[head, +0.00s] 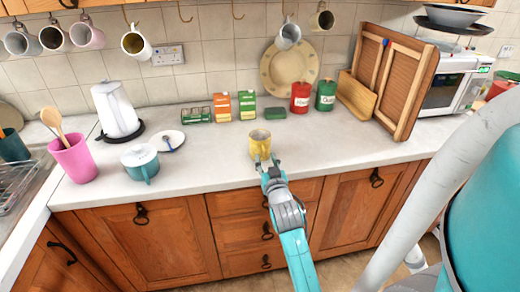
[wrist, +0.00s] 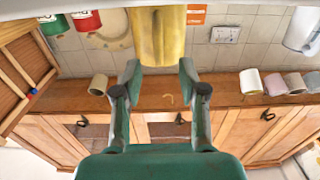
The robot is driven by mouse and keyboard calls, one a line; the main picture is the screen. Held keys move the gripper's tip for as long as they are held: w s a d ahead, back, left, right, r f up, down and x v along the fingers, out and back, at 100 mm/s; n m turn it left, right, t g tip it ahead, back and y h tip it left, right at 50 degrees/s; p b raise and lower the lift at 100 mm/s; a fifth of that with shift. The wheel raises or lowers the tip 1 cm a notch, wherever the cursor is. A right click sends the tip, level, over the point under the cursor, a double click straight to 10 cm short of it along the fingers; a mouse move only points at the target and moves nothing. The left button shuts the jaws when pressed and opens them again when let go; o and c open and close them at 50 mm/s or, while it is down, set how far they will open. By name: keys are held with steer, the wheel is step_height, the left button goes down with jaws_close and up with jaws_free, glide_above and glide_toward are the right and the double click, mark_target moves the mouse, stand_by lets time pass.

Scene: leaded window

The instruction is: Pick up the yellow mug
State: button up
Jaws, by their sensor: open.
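The yellow mug (head: 260,142) stands upright near the front edge of the white counter, in the middle of the head view. In the wrist view, which appears upside down, the mug (wrist: 158,36) hangs in from the top edge and is partly cut off. My gripper (head: 266,161) is just in front of the mug, on its near side. In the wrist view my gripper (wrist: 158,66) has its two fingers spread apart, with the mug's lower part at or just beyond the fingertips. The gap between them holds nothing that I can see clearly. Contact cannot be told.
A green box (head: 246,105), an orange box (head: 222,107), a red canister (head: 300,97) and a green canister (head: 325,95) stand behind the mug. Counter beside the mug is clear. Several mugs hang above.

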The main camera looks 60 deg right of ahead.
mark_target(264, 153)
steer(key=shift+x, duration=2.25)
jaws_close()
steer(key=shift+r, duration=0.1)
